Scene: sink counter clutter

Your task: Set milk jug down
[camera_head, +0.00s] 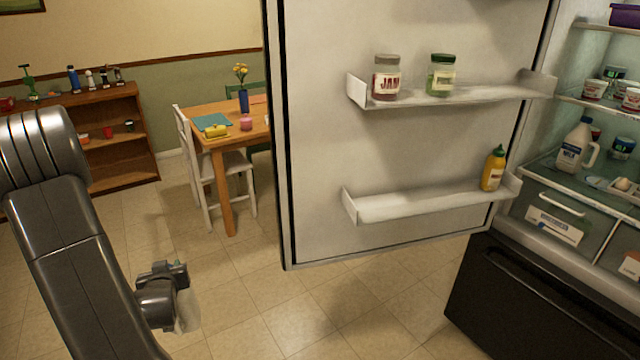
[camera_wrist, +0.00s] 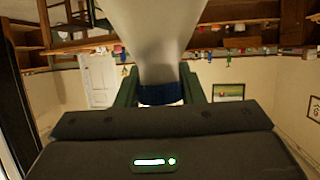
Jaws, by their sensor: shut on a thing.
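My gripper (camera_head: 180,280) is low at the left, over the tiled floor, outside the fridge. It is shut on a pale milk jug (camera_head: 188,314), which is partly hidden behind the gripper. In the wrist view the held jug (camera_wrist: 160,35) widens away from the fingers, with a blue band at its narrow end between the green fingers of my gripper (camera_wrist: 162,88). Its label and handle do not show. Another white jug (camera_head: 575,150) with a handle and a dark label stands upright on a fridge shelf at the right.
The fridge door (camera_head: 315,190) stands open at centre, with jars and a mustard bottle (camera_head: 493,168) on its shelves. Tubs (camera_head: 594,89) and drawers (camera_head: 555,225) fill the fridge. A wooden table (camera_head: 203,109), white chair (camera_head: 203,175) and bookcase (camera_head: 125,150) stand behind. Floor between is clear.

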